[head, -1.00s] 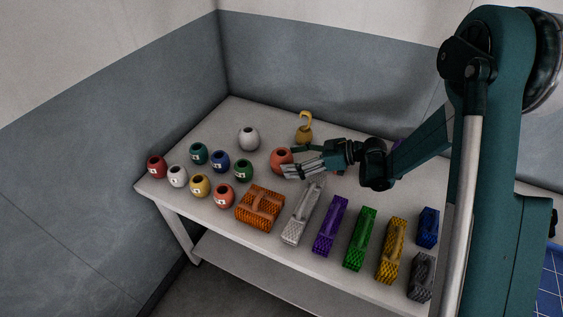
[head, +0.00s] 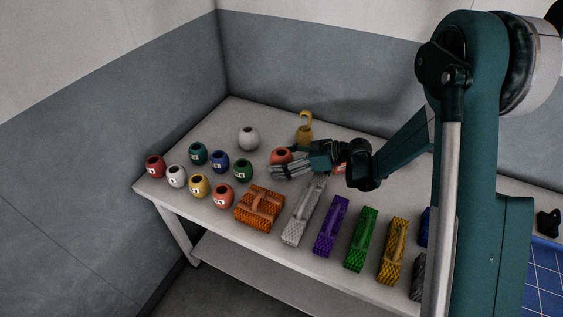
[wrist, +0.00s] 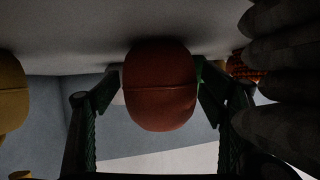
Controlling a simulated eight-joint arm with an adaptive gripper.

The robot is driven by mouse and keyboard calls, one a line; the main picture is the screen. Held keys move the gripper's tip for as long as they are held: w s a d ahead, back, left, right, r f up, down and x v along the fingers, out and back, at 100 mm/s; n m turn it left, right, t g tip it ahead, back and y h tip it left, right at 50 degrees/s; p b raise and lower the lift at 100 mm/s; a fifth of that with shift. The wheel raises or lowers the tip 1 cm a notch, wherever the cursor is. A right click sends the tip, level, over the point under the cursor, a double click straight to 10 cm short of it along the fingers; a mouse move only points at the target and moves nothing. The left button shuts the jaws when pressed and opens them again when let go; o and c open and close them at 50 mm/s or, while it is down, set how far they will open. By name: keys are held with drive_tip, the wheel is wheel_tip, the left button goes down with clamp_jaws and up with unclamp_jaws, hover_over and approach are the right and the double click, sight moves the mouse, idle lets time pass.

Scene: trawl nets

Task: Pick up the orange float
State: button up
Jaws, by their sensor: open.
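In the wrist view the float (wrist: 160,85) sits between the two spread fingers of my gripper (wrist: 155,105). Dark gaps show beside the float at finger height, so the fingers look apart from it. My gripper is open and holds nothing.
A white float (head: 248,138) and a yellow hooked object (head: 305,130) stand behind. Several small labelled floats, including a red-orange one (head: 223,195), stand left. An orange net block (head: 260,208) and a white one (head: 303,215) lie in front, with more blocks rightward.

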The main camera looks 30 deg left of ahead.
drive_tip(key=c, duration=1)
drive_tip(key=shift+c, duration=0.2)
drive_tip(key=shift+r, duration=0.15)
drive_tip(key=shift+r+p, duration=1.2)
drive_tip(key=shift+r, duration=3.65)
